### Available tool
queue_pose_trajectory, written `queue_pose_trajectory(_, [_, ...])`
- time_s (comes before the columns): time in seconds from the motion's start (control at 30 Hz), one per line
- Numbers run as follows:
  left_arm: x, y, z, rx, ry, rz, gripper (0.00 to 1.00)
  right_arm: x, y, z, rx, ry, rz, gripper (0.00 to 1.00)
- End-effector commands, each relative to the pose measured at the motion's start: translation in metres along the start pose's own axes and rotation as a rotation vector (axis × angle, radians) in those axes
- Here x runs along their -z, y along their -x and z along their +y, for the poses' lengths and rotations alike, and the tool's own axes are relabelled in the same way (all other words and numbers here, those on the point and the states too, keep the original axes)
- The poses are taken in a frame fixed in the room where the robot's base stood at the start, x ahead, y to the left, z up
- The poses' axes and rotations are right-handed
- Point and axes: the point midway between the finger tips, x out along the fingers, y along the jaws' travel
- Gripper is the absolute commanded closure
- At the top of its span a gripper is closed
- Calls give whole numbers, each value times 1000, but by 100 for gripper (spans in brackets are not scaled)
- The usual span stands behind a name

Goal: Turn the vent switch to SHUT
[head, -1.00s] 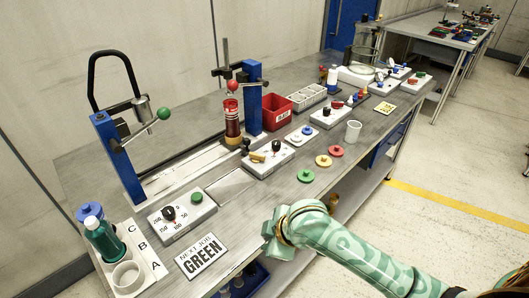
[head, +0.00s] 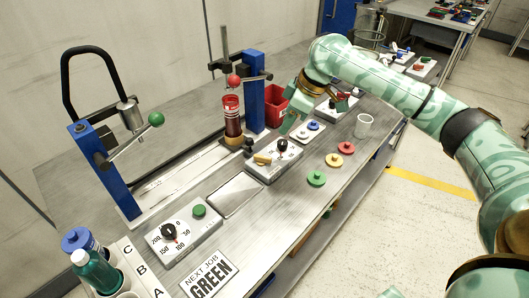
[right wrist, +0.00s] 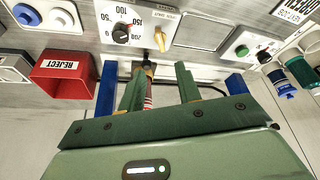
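The yellow switch (head: 262,158), which I take to be the vent switch, sits on a pale box (head: 270,172) beside a black dial (head: 281,146). The yellow switch (right wrist: 158,39) and the black dial (right wrist: 121,35) also show in the right wrist view, beyond my fingers. Its SHUT mark is too small to read. My right gripper (head: 291,117) is above the table, just behind and right of that box, apart from it. In the right wrist view my right gripper (right wrist: 160,85) has its two fingers well apart with nothing held. My left gripper is not in view.
A red-topped cylinder (head: 232,117) and blue post (head: 254,105) stand close left of my right gripper. The red reject bin (right wrist: 68,75) is near. A second dial box (head: 185,235) is front left. Coloured discs (head: 333,160) and a white cup (head: 363,126) lie right.

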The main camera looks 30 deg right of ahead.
Motion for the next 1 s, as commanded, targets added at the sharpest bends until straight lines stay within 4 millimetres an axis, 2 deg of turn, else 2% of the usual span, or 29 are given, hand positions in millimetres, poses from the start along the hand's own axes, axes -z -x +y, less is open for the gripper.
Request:
queue_pose_trajectory(0.03, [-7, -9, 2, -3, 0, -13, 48, -2, -18, -1, 5, -1, -3, 66])
queue_pose_trajectory(0.3, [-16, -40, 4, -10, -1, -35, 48, -3, -90, -1, 5, 1, -4, 66])
queue_pose_trajectory(0.5, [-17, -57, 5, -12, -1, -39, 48, -2, -128, -1, 3, 1, -3, 66])
queue_pose_trajectory(0.7, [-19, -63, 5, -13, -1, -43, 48, -1, -144, 0, 0, 2, -1, 66])
queue_pose_trajectory(1.0, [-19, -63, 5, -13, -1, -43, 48, 0, -145, 0, -2, 3, 0, 66])
